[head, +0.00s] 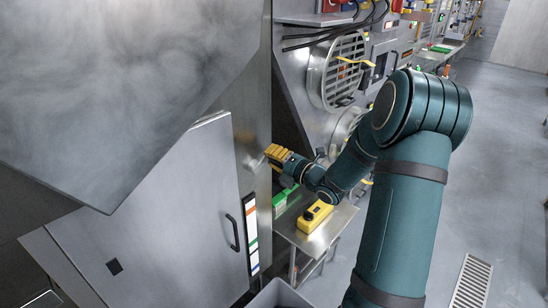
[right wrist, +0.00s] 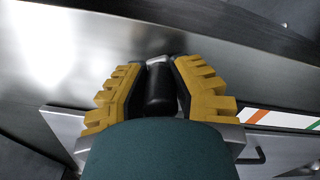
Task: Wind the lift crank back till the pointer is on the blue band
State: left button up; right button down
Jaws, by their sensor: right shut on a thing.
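My right gripper (head: 273,154) reaches to the side of the metal cabinet and is shut. In the right wrist view its yellow fingers (right wrist: 160,85) close around a black crank handle (right wrist: 158,95). The rest of the crank is hidden or too small to make out. The band scale (head: 249,226) is a white upright strip below the gripper, with orange, green and blue bands (head: 255,268), blue lowest. Part of the scale (right wrist: 283,119) also shows in the right wrist view, with orange and green. I cannot make out the pointer. My left gripper is not in view.
A cabinet door (head: 165,225) with a black handle (head: 233,232) is left of the scale. A yellow box (head: 315,217) with a black knob and a green item (head: 283,200) sit on a small metal table (head: 338,222). A round grille (head: 343,72) is behind.

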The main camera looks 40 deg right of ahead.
jog(key=shift+d+r, duration=0.15)
jog(key=shift+r, duration=0.1)
jog(key=c, duration=0.8)
grip_release()
jog(key=shift+c, duration=0.2)
jog(key=shift+o, duration=0.5)
jog(key=shift+f, duration=0.15)
jog(key=s, duration=1.2)
jog(key=shift+d, duration=0.45)
